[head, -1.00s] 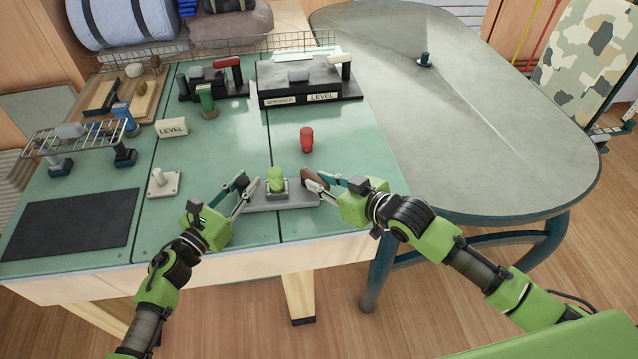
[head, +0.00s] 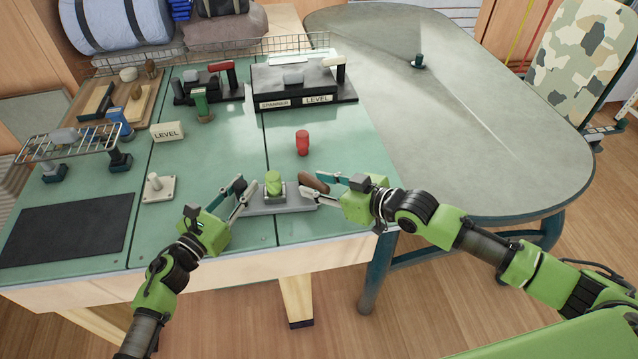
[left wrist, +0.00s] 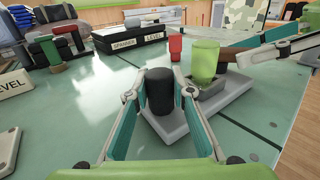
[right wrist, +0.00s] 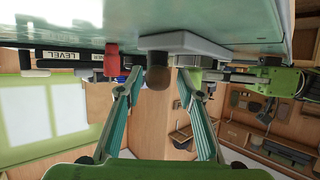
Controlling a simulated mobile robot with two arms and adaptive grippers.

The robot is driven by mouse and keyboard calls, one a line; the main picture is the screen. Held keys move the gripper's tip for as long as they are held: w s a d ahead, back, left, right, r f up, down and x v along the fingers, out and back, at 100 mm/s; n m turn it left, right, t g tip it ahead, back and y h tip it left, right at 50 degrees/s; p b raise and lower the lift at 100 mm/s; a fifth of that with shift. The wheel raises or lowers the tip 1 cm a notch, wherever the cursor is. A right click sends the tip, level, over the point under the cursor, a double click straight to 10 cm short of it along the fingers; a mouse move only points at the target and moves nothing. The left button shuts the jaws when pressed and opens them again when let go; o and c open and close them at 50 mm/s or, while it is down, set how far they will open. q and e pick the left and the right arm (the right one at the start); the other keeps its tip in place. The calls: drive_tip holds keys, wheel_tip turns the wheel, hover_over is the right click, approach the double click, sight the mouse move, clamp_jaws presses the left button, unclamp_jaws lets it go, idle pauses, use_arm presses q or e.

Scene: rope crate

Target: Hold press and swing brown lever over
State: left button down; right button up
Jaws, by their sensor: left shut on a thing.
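The grey press base (head: 262,210) lies near the front edge of the green worktop. A green cup-like piece (head: 274,185) stands upright on it; it also shows in the left wrist view (left wrist: 205,62). My left gripper (head: 240,188) is shut on a black post (left wrist: 160,92) at the left end of the base. The brown lever (head: 314,182) is at the base's right end. My right gripper (head: 325,187) is open, its fingers on either side of the lever. In the right wrist view the rounded brown end (right wrist: 158,78) shows between the fingertips, with gaps beside it.
A red piece (head: 302,142) stands behind the press. A white peg on a plate (head: 157,188) and a black mat (head: 66,228) lie left. A LEVEL block (head: 168,131), wire rack (head: 72,142) and lever fixtures (head: 305,85) stand further back. A grey table (head: 470,120) adjoins right.

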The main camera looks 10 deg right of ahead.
drive_tip(key=shift+d, duration=0.2)
drive_tip(key=shift+s+d, duration=0.15)
drive_tip(key=shift+d, duration=0.05)
drive_tip(key=v, duration=1.1)
drive_tip(key=shift+s+r, duration=0.25)
